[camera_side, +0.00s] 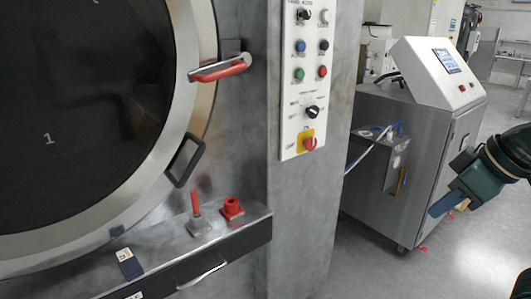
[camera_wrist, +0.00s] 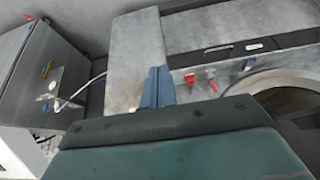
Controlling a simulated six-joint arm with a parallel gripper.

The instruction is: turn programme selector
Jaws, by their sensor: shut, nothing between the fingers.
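The programme selector (camera_side: 312,112) looks to be the black rotary knob with small labels around it, low on the white control panel (camera_side: 290,127) in the side view. The panel is on the front of the steel washer's column. My gripper (camera_side: 437,210) is at the right of the side view, well apart from the panel. Its blue fingers are together and hold nothing. They also show in the wrist view (camera_wrist: 157,86), in front of bare steel. The selector cannot be made out in the wrist view.
A red knob on a yellow plate (camera_side: 309,144) is just below the selector, with push buttons above. A red door handle (camera_side: 220,71) sticks out at the left. A red fitting (camera_side: 232,207) stands on the ledge. A steel cabinet (camera_side: 415,150) stands behind, with open floor around it.

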